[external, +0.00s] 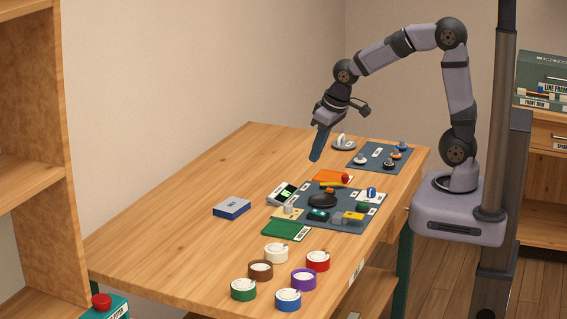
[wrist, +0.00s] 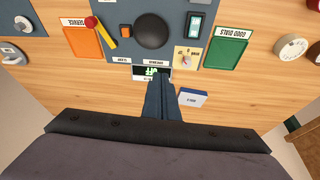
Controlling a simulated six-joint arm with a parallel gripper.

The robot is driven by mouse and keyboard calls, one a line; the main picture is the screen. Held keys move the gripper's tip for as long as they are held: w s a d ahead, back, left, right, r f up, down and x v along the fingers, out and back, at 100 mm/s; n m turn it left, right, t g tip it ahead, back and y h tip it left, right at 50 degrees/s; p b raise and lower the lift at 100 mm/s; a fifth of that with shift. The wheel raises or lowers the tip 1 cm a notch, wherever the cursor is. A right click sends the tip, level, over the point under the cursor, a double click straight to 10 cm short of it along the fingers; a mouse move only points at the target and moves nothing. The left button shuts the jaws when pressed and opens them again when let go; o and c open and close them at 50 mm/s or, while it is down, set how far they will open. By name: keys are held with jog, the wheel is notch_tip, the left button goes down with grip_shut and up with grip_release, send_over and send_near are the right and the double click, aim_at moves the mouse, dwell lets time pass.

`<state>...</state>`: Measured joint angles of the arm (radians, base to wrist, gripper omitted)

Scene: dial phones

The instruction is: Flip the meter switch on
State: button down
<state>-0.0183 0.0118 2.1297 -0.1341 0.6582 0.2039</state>
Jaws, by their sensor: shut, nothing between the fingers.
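A small meter with a green-lit display (external: 283,193) stands at the left edge of the dark test board (external: 297,221). In the wrist view the display (wrist: 151,71) lies just beyond my fingertips, its upside-down text partly covered by them. A teal rocker switch (external: 318,214) sits on the board; it also shows at the top of the wrist view (wrist: 195,24). I cannot tell its position, or whether it is the meter's switch. My gripper (external: 315,158) is shut and empty, pointing down above the table, apart from the board. Its dark blue fingers (wrist: 159,82) are together.
A black dome (external: 322,200), an orange tray (external: 332,177) and a red-knobbed lever (external: 345,178) are near the meter. A green tray (external: 287,230) and blue box (external: 232,208) lie nearby. Several coloured dials stand at the front. The table's left side is clear.

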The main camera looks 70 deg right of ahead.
notch_tip(320, 180, up, 2)
jog(key=g+p, duration=0.1)
jog(key=p, duration=0.3)
send_over(315, 210)
jog(key=s, duration=0.3)
jog(key=shift+s+n+g+y, duration=0.3)
jog(key=shift+n+y, duration=0.1)
jog(key=shift+n, duration=0.1)
jog(key=shift+w, duration=0.1)
jog(key=w+f, duration=0.1)
jog(key=f, duration=0.3)
jog(key=f+p, duration=0.1)
jog(key=f, duration=0.4)
jog(key=w+f, duration=0.1)
jog(key=f, duration=0.3)
jog(key=shift+w+f, duration=0.35)
jog(key=shift+f, duration=0.05)
